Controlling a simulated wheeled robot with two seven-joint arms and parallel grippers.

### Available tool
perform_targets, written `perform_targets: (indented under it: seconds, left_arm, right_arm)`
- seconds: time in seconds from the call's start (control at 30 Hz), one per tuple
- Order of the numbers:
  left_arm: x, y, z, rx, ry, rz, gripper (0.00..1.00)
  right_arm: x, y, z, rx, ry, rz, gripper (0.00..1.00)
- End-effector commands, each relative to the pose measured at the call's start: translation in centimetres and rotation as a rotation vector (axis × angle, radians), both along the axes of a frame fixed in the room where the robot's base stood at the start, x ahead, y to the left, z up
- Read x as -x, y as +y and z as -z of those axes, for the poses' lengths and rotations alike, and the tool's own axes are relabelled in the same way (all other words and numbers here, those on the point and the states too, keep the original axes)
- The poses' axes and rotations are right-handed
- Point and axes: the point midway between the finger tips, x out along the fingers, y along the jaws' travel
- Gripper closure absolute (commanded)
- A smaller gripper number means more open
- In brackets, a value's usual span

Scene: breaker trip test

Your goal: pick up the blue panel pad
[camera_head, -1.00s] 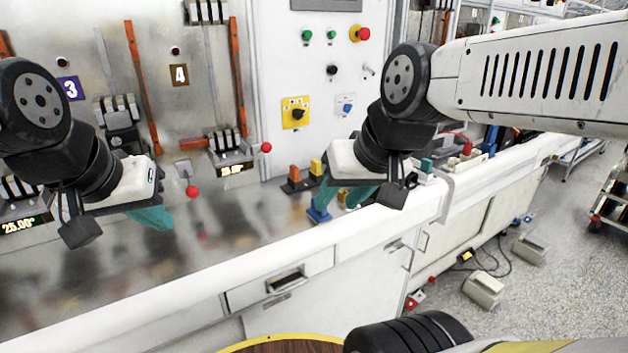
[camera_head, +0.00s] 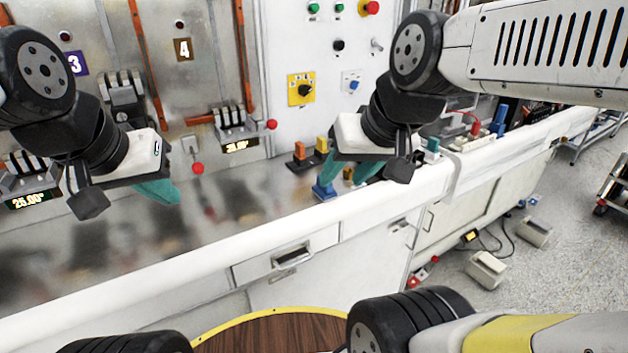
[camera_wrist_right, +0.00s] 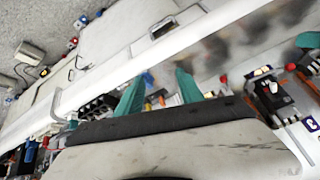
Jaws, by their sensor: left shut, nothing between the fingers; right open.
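The blue panel pad (camera_head: 324,191) stands on the metal bench top, near its front edge. A finger of my right gripper (camera_head: 349,181) partly hides it in the head view. My right gripper is open, with teal fingers just above and beside the pad. In the right wrist view the small blue pad (camera_wrist_right: 148,78) shows blurred between the two spread fingertips (camera_wrist_right: 160,84). I cannot tell whether a finger touches it. My left gripper (camera_head: 163,194) is shut and empty over the bench at the left.
Orange (camera_head: 299,151) and yellow (camera_head: 322,146) blocks stand just behind the pad. A teal block (camera_head: 433,146) stands right of the right gripper. The bench middle between the grippers is clear.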

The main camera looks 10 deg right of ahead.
Motion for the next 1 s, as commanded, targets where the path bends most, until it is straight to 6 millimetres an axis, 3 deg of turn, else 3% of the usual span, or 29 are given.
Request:
perform_targets:
  seconds: [0.03,0.1,0.17,0.27,0.47,0.7,0.8,1.0]
  left_arm:
    - [0.0,0.0,0.0,0.000,0.000,0.000,1.00]
    - [0.0,0.0,0.0,0.000,0.000,0.000,1.00]
    - [0.0,0.0,0.0,0.000,0.000,0.000,1.00]
    - [0.0,0.0,0.0,0.000,0.000,0.000,1.00]
    - [0.0,0.0,0.0,0.000,0.000,0.000,1.00]
    - [0.0,0.0,0.0,0.000,0.000,0.000,1.00]
    - [0.0,0.0,0.0,0.000,0.000,0.000,1.00]
    - [0.0,0.0,0.0,0.000,0.000,0.000,1.00]
  right_arm:
    - [-0.1,0.0,0.0,0.001,0.002,-0.001,0.43]
    - [-0.6,-0.1,-0.2,0.005,0.013,-0.007,0.33]
    - [-1.5,-0.1,-0.3,0.014,0.032,-0.018,0.33]
    - [-4.0,-0.4,-0.5,0.038,0.086,-0.045,0.33]
    - [-10.9,-1.1,0.6,0.110,0.221,-0.118,0.33]
    - [-18.9,-1.8,4.9,0.200,0.384,-0.208,0.33]
    - [-21.4,-2.0,7.1,0.232,0.439,-0.241,0.33]
    - [-24.0,-2.2,9.9,0.271,0.501,-0.279,0.33]
